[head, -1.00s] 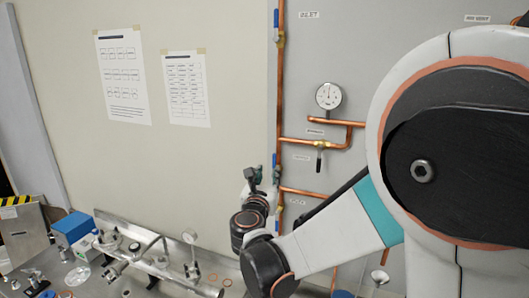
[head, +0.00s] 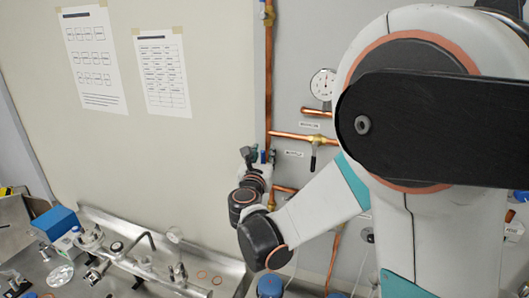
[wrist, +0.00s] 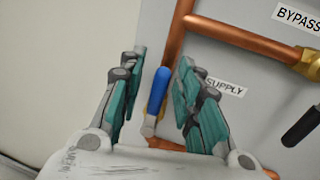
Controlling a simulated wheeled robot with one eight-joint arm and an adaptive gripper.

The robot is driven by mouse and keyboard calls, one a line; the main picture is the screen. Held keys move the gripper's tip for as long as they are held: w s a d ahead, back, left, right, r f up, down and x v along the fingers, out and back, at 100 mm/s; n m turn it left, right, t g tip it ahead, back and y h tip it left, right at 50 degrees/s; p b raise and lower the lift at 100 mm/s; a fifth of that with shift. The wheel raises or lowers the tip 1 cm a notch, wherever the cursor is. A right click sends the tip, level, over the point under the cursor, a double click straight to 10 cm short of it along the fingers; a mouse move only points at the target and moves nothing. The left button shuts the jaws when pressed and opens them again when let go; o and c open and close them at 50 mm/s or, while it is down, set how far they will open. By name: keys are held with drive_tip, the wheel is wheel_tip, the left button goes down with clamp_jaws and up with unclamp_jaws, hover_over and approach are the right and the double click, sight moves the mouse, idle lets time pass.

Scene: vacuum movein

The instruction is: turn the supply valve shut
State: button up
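The supply valve's blue lever handle (wrist: 159,90) is in the middle of the wrist view, on a copper pipe (wrist: 172,45) beside the SUPPLY label (wrist: 225,87). The handle points along the pipe. My gripper (wrist: 160,62) is open, with one teal-padded finger on each side of the handle. Gaps show on both sides, so the fingers do not appear to grip it. In the head view my gripper (head: 257,156) is at the vertical copper pipe. It and the wrist mostly hide the supply valve there.
A BYPASS label (wrist: 300,17), a brass fitting (wrist: 309,63) and a black lever (wrist: 303,127) are to the right. A round gauge (head: 322,84) is above. A steel bench (head: 225,268) with metal tubing and a blue box (head: 56,222) is below left.

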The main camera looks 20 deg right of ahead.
drive_tip(key=shift+s+a, duration=0.1)
drive_tip(key=shift+c, duration=0.3)
clamp_jaws()
drive_tip(key=s+d+f+m+h+b, duration=0.2)
drive_tip(key=f+m+b, duration=0.1)
drive_tip(key=m+b, duration=0.5)
drive_tip(key=s+d+f+m+h+b, duration=0.1)
drive_tip(key=d+f+m+h+b, duration=0.1)
drive_tip(key=m+b, duration=0.6)
drive_tip(key=shift+s+d+f+m, duration=0.35)
drive_tip(key=shift+d+f+m, duration=0.35)
drive_tip(key=shift+m, duration=1.4)
drive_tip(key=shift+f, duration=0.1)
